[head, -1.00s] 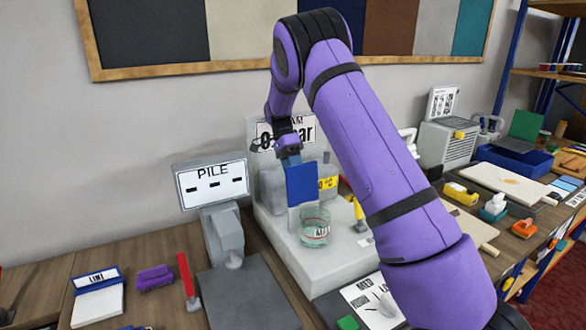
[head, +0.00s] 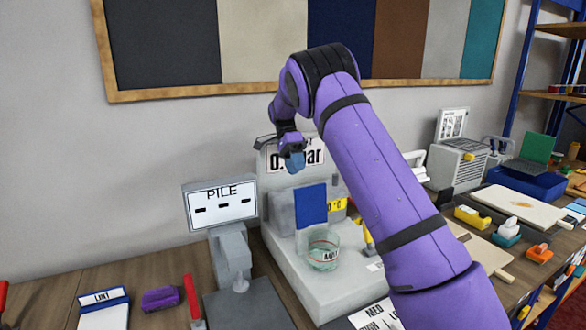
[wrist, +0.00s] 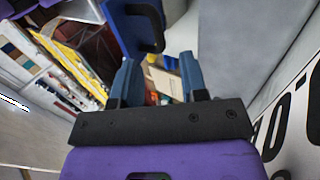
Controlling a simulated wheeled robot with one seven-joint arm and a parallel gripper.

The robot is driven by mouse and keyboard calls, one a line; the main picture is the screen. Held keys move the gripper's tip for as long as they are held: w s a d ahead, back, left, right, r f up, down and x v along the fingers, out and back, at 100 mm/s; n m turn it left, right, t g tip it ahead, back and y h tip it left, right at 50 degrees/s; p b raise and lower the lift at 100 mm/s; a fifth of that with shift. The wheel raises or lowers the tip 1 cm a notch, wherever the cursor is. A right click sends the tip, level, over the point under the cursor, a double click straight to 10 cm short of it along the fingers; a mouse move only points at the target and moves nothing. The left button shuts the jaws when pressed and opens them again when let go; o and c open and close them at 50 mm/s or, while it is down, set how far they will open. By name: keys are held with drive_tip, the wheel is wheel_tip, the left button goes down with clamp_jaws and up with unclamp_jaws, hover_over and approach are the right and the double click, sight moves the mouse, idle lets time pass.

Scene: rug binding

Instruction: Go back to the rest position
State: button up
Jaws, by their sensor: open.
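A blue piece with a black edge (wrist: 134,22) lies beyond the fingertips there. The strip's lower end is partly hidden by the beaker.
The grey machine (head: 285,262) with the sign stands close behind my gripper. The PILE display (head: 220,205) is to its left. A purple brush (head: 160,298) and a labelled pad (head: 103,312) lie on the bench. Tape dispensers (head: 472,217) and a board lie to the right.

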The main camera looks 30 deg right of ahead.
drive_tip(key=shift+r, duration=0.1)
drive_tip(key=s+a+r+n+t, duration=0.3)
drive_tip(key=s+r+n+t, duration=0.4)
drive_tip(key=s+r, duration=1.1)
drive_tip(key=s+a+f+n+t, duration=0.1)
drive_tip(key=s+n, duration=0.2)
drive_tip(key=s, duration=0.5)
drive_tip(key=s+a+f+n+t, duration=0.2)
drive_tip(key=s+n, duration=0.2)
drive_tip(key=s, duration=0.5)
drive_tip(key=s+a+f+n+t, duration=0.1)
drive_tip(key=s+n, duration=0.3)
drive_tip(key=s, duration=0.4)
drive_tip(key=shift+s+a+f+t, duration=0.25)
drive_tip(key=shift+s+f+t, duration=0.1)
drive_tip(key=shift+f+t, duration=0.4)
